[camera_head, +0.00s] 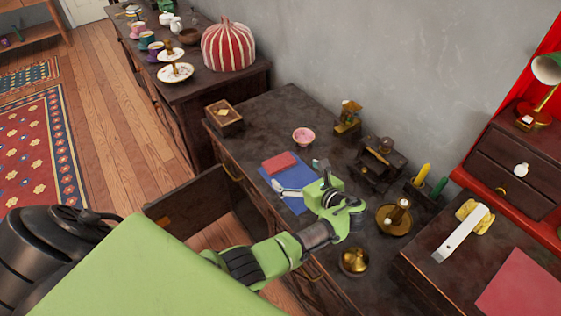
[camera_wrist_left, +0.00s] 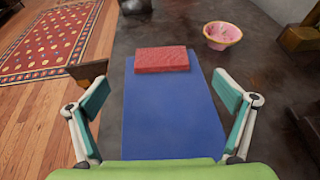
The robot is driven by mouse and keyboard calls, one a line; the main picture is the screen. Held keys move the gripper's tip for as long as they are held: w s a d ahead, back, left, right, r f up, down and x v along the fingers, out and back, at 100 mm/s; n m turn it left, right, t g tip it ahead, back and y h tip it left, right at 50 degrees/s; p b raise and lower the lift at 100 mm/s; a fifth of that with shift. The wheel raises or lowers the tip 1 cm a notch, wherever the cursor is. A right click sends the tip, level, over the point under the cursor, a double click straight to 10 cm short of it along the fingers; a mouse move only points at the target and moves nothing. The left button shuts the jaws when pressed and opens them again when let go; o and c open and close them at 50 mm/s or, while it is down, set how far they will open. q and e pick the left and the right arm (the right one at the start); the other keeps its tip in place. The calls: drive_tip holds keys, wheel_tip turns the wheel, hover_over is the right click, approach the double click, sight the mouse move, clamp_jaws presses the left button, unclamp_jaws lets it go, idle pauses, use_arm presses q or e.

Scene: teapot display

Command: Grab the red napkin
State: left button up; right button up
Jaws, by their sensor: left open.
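The red napkin (camera_head: 280,163) lies folded flat on the far end of a blue mat (camera_head: 296,203) on the dark desk. In the left wrist view the red napkin (camera_wrist_left: 161,59) is ahead of the fingertips, at the top edge of the blue mat (camera_wrist_left: 165,120). My left gripper (camera_head: 302,180) reaches over the mat on the near side of the napkin. In the wrist view its two fingers (camera_wrist_left: 162,92) are spread wide to either side of the mat, with nothing between them touching. My right gripper is not in view.
A pink bowl (camera_head: 303,136) stands to the right of the napkin, and a small wooden box (camera_head: 222,117) at the desk's far left corner. Brass and dark desk items (camera_head: 380,157) crowd the back right. A brass pot (camera_head: 355,261) stands near the front. Bare desk surrounds the mat.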

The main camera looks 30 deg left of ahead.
sight(280, 162)
use_arm(q)
drive_tip(key=x, duration=0.3)
drive_tip(key=shift+w+a+f, duration=0.15)
drive_tip(key=shift+a+f, duration=0.05)
drive_tip(key=shift+w+a+f, duration=0.1)
drive_tip(key=shift+a, duration=0.05)
drive_tip(key=x, duration=0.5)
drive_tip(key=shift+f+b, duration=0.15)
drive_tip(key=shift+b, duration=0.2)
drive_tip(key=c, duration=1.2)
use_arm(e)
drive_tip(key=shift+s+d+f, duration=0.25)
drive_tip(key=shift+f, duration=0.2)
